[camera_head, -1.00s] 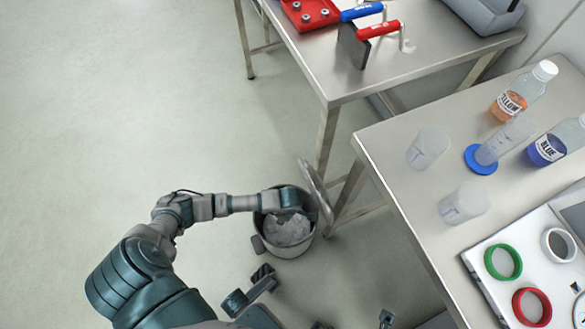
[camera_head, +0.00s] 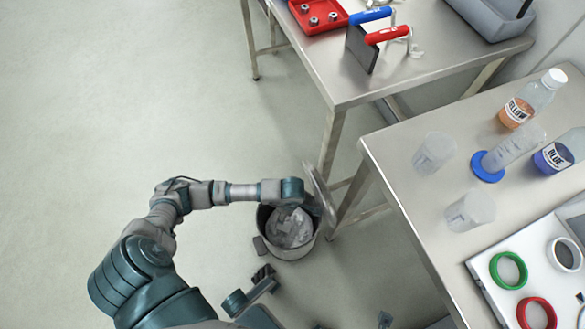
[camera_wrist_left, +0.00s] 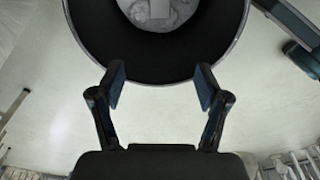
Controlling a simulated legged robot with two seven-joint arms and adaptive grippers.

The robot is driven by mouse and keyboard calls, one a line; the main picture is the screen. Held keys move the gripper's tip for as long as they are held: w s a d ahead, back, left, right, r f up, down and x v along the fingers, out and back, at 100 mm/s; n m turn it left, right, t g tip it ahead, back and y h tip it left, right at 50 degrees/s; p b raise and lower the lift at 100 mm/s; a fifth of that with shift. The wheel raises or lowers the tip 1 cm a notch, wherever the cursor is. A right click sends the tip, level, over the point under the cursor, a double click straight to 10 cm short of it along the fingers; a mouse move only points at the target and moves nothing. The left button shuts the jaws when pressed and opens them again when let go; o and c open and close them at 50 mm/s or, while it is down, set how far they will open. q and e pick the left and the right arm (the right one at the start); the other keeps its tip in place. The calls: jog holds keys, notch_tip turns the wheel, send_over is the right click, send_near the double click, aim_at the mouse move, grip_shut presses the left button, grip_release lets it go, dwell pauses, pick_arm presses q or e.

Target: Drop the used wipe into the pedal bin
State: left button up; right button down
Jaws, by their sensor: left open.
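The round metal pedal bin (camera_head: 290,256) stands on the floor beside the tables, its lid (camera_head: 320,196) tilted up on the right. Pale crumpled material (camera_head: 289,229) lies inside; I cannot tell which part of it is the used wipe. My left arm reaches in from the left and ends above the bin's far rim. In the left wrist view my left gripper (camera_wrist_left: 160,86) is open and empty, fingers apart near the edge of the bin's dark interior (camera_wrist_left: 160,60). Pale contents (camera_wrist_left: 160,12) show deeper inside.
The back table (camera_head: 345,88) stands close behind the bin. Floor at left is clear.

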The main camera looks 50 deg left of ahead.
pick_arm(q)
jog(key=shift+w+d+r, duration=0.1)
jog(key=shift+d+r, duration=0.05)
jog(key=shift+r, duration=2.05)
